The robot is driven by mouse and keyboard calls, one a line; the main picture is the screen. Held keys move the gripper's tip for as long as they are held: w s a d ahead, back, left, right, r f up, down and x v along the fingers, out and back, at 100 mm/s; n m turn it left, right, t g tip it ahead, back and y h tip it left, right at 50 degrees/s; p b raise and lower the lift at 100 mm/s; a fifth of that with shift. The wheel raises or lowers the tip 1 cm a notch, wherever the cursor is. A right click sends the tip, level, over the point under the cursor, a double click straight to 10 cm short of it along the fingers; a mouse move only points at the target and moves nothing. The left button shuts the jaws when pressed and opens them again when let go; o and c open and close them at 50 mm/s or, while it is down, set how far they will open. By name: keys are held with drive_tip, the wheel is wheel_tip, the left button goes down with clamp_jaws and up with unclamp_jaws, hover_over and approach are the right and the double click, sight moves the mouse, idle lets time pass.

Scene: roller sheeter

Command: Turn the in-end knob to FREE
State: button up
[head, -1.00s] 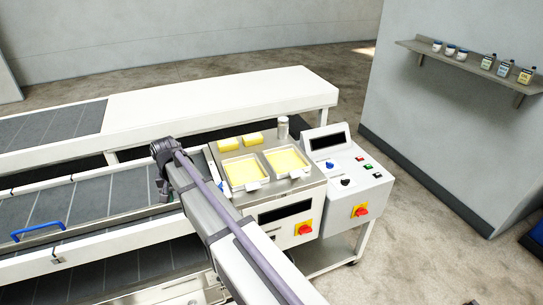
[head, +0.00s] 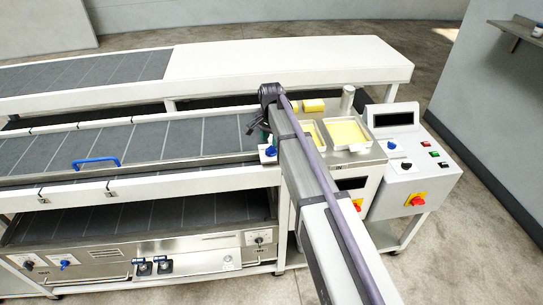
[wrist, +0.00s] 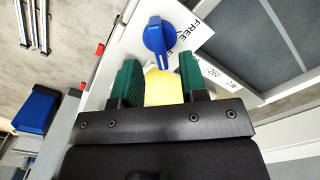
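The in-end knob (head: 270,151) is blue and sits on a white plate at the right end of the belt. In the wrist view the knob (wrist: 158,37) stands just beyond my fingertips, its grip bar running roughly up and down the picture. The word FREE is printed on the plate to its upper right; other lettering is partly hidden. My gripper (wrist: 158,75) is open, with its two green fingers apart and nothing held. The knob lies ahead of the gap between them. In the head view my arm partly hides the gripper above the knob.
Trays of yellow blocks (head: 349,134) lie right of my arm. A control box (head: 411,166) with a red emergency switch (head: 418,200) stands farther right. Other blue knobs (head: 64,262) sit on the lower front panel.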

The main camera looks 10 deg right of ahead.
sight(271, 146)
wheel_tip(271, 146, down, 4)
drive_tip(key=shift+r+b, duration=0.1)
drive_tip(key=shift+b, duration=0.9)
drive_tip(key=shift+r, duration=0.1)
drive_tip(key=shift+c, duration=0.4)
clamp_jaws()
